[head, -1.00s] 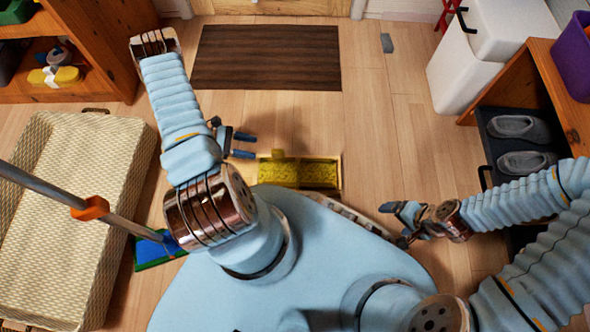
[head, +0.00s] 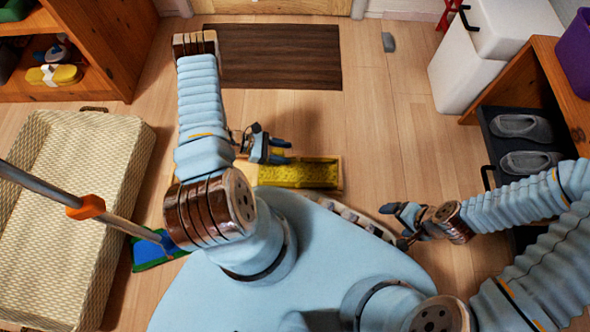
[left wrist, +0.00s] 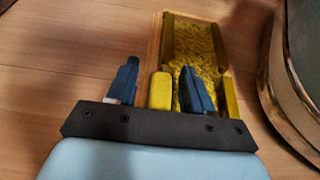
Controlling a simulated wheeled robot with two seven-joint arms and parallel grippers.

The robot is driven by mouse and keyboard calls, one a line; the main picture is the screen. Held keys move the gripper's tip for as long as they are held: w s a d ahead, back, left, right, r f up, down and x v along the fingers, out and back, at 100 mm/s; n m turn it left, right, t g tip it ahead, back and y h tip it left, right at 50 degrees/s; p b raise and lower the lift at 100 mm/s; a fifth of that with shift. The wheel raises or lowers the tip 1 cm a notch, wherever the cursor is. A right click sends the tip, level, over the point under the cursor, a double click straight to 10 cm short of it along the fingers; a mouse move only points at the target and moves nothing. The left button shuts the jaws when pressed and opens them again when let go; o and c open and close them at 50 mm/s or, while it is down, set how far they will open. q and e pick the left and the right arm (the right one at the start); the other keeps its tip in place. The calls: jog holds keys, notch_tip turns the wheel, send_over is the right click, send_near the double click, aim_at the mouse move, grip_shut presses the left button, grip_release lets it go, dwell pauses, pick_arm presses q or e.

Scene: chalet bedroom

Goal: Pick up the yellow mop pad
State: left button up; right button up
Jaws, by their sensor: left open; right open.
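The yellow mop pad (head: 312,174) lies on the floor just in front of my base, its rough face up with a light wooden-looking edge. My left gripper (head: 288,152) is open above its left part and hides some of it. In the left wrist view, the pad's rough yellow face (left wrist: 196,42) lies beyond the fingers. A smooth yellow block at its side (left wrist: 160,90) shows between the two blue fingers of the left gripper (left wrist: 158,70); contact cannot be told. My right gripper (head: 400,225) is open and empty, to the right of the pad.
A woven basket (head: 140,135) stands at left, with a mop pole (head: 120,222) and its blue-green head (head: 150,252) beside it. A brown mat (head: 280,58) lies ahead. A shoe shelf (head: 497,170) and white bin (head: 465,75) stand right. Middle floor is clear.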

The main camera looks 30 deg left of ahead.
pick_arm(q)
grip_shut()
